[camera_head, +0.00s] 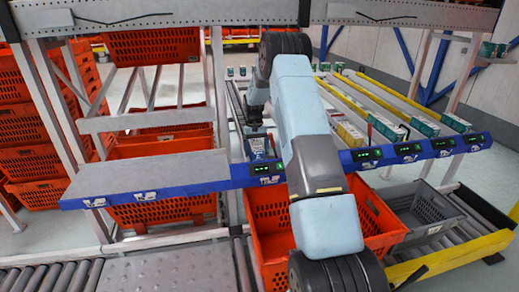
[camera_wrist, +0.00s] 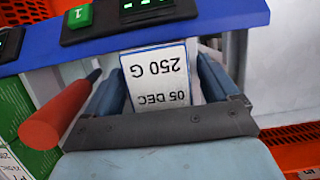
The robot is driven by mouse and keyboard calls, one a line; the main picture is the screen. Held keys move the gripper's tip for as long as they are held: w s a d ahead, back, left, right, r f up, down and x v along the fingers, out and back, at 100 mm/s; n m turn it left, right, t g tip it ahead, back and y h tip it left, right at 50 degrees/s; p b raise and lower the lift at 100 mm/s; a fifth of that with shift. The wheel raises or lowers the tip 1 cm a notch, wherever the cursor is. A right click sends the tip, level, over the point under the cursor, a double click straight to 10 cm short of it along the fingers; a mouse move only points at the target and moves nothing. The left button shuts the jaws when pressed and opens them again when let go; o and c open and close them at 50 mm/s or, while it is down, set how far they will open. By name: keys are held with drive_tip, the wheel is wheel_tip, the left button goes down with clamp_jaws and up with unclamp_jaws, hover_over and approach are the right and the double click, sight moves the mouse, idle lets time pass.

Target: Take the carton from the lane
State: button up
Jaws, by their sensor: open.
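A carton (camera_wrist: 160,82) with a white label, a blue edge and the print "250 G" and "05 DEC" shows upside down between the fingers in the wrist view. In the head view the carton (camera_head: 258,147) stands at the front end of a lane, behind the blue rail. My gripper (camera_wrist: 163,72) is open, with one finger on each side of the carton; whether they touch it cannot be told.
A blue rail (camera_head: 405,152) with lit green displays runs along the lane fronts. A red cylindrical handle (camera_wrist: 62,110) is close left of the fingers in the wrist view. Other cartons (camera_head: 350,137) stand in lanes to the right. An orange tote (camera_head: 268,222) sits below the rail.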

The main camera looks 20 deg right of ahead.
drive_tip(key=shift+c, duration=0.4)
drive_tip(key=c, duration=1.1)
wheel_tip(320, 180, up, 12)
drive_tip(key=shift+f, duration=0.2)
drive_tip(key=s+a, duration=0.1)
drive_tip(key=s, duration=0.7)
drive_tip(key=s+a, duration=0.2)
drive_tip(key=s, duration=0.7)
drive_tip(key=s+a, duration=0.2)
drive_tip(key=s, duration=0.7)
drive_tip(key=shift+s+a, duration=0.2)
